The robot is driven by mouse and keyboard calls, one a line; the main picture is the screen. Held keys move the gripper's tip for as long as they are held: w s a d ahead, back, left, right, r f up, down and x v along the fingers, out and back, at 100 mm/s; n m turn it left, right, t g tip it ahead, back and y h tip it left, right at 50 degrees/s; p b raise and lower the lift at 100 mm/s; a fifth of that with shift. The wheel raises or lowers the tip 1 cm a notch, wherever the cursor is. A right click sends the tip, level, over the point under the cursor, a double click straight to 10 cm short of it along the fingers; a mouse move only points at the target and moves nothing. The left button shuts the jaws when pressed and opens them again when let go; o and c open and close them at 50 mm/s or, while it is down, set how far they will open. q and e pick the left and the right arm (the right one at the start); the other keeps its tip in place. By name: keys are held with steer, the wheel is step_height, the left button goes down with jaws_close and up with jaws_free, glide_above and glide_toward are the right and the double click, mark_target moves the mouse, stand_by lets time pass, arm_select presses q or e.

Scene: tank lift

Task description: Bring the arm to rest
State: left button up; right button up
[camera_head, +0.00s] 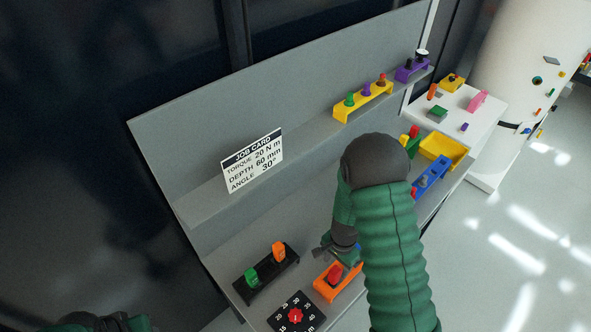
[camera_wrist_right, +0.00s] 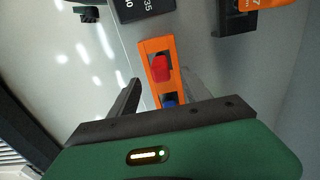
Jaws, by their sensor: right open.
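My right arm (camera_head: 390,240) reaches in from the lower right of the head view and bends down over the bench. My right gripper (camera_head: 322,252) is just above an orange holder (camera_head: 325,287) with a red piece (camera_head: 335,274) in it. In the right wrist view, the right gripper (camera_wrist_right: 163,78) is open, its two dark fingers apart with nothing held. The orange holder (camera_wrist_right: 150,47) lies beyond and between them, with the red piece (camera_wrist_right: 161,68) and a blue piece (camera_wrist_right: 169,102). A dark green part of my left arm (camera_head: 100,322) shows at the bottom left; its fingers are out of view.
A black holder (camera_head: 265,275) with green and orange pieces and a black dial (camera_head: 296,314) are left of the gripper. A job card (camera_head: 252,160) stands on the ledge. A yellow holder (camera_head: 362,101), blue holder (camera_head: 432,176) and yellow bin (camera_head: 443,149) are further back.

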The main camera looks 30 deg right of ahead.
steer(key=s+a+r+n+t+b, duration=0.1)
steer(key=s+a+n+t+b, duration=0.1)
steer(key=a+n+b, duration=0.9)
steer(key=shift+s+a+n+t+b, duration=0.35)
steer(key=shift+n+b, duration=1.55)
steer(key=shift+b, duration=1.15)
steer(key=shift+s+a+r, duration=0.1)
steer(key=shift+s+r, duration=0.05)
steer(key=shift+r, duration=0.05)
steer(key=shift+a, duration=0.15)
